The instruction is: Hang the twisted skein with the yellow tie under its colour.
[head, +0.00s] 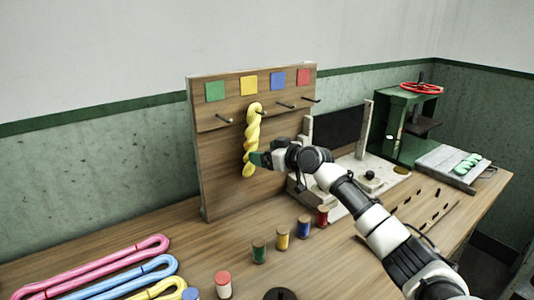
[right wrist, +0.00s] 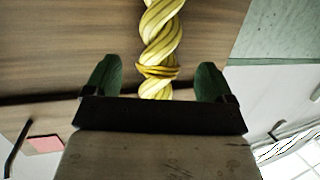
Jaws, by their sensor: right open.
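The twisted yellow skein (head: 252,135) hangs upright from the peg under the yellow square (head: 249,85) on the wooden board (head: 215,165). In the right wrist view the skein (right wrist: 160,30) has a darker yellow tie (right wrist: 158,72) around it. My right gripper (head: 258,160) is at the skein's lower part in the head view. In the right wrist view its green fingers (right wrist: 158,80) are spread on either side of the skein, with gaps between. My left gripper is in neither view.
Green (head: 215,91), blue (head: 277,81) and red (head: 303,76) squares mark other pegs, which are bare. Several thread spools (head: 282,238) stand on the table before the board. Loose pink (head: 95,268) and blue skeins (head: 120,280) lie front left. A green press (head: 405,120) stands back right.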

